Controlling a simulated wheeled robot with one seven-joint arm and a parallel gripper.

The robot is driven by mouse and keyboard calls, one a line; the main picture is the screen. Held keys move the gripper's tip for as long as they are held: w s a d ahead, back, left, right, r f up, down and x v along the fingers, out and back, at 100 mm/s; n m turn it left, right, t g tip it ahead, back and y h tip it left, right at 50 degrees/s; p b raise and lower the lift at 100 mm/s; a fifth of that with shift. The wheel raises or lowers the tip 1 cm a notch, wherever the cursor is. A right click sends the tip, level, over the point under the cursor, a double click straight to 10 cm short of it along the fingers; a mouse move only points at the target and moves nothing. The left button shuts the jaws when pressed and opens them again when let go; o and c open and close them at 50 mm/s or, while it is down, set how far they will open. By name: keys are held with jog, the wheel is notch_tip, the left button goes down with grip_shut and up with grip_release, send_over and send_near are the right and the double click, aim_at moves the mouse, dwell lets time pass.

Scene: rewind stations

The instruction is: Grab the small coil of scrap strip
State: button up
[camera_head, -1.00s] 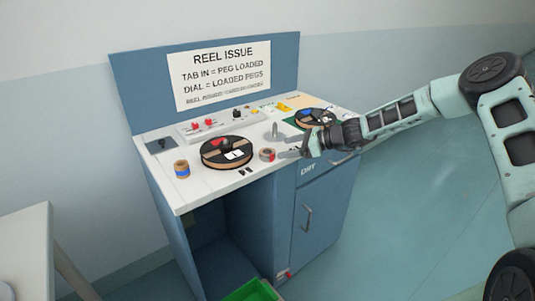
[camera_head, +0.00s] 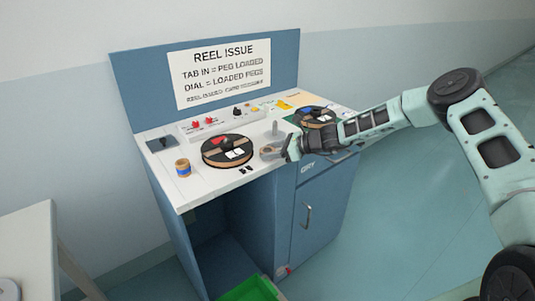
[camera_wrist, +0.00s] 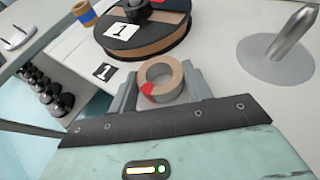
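The small coil of scrap strip (camera_wrist: 162,79) is a tan ring with a red patch on its side. In the wrist view it lies on the light worktop between the two grey fingers of my gripper (camera_wrist: 160,88). The fingers stand on either side of it, close to its sides; I see no clear squeeze on it. In the head view my gripper (camera_head: 272,152) is low over the worktop, right of the black reel, and mostly hides the coil.
A black reel (camera_head: 228,150) with a label stands just beyond the coil. A metal peg (camera_wrist: 291,35) on a grey disc is to the right. A blue-banded roll (camera_head: 183,168) is at left. A second reel (camera_head: 316,114) sits behind my arm. The worktop's front edge is close.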

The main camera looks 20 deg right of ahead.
jog(key=shift+c, duration=0.8)
jog(key=shift+r, duration=0.1)
